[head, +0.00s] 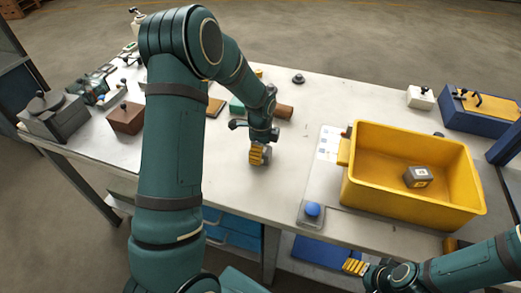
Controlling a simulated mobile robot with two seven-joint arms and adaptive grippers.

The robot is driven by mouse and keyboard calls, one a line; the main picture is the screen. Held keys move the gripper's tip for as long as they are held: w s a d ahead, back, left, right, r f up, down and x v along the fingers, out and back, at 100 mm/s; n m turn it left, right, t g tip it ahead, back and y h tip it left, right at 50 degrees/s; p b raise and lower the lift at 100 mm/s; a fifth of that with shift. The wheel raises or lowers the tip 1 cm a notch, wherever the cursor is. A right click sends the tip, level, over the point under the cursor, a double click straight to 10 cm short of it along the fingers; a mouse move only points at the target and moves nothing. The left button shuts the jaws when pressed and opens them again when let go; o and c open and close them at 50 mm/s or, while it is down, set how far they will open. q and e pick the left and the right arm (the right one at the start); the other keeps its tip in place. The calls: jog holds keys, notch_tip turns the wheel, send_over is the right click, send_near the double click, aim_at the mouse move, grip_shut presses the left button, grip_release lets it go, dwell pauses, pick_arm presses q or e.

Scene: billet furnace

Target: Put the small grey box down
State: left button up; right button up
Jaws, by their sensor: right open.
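A small grey box (411,178) with a white and a yellow label lies inside the yellow bin (400,202), on its floor toward the right. No gripper touches it. My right gripper (355,267) is at the lower right, in front of the table's near edge, open and well away from the box. My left gripper (258,154) is over the middle of the table, left of the bin, with yellow finger pads pointing down. A grey patch shows beside its pads; I cannot tell whether it holds something.
A blue button (312,209) sits on a grey base left of the bin. A white box (420,97) and a blue crate (482,108) stand behind it. A brown block (126,117) and a grey machine (52,115) are at the left.

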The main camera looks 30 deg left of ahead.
pick_arm(q)
jog(key=shift+r, duration=0.15)
jog(key=shift+r, duration=0.4)
notch_tip(320, 180, up, 11)
jog(key=p, duration=0.1)
jog(key=shift+r+p, duration=0.15)
jog(key=shift+p, duration=0.2)
jog(key=shift+r, duration=0.1)
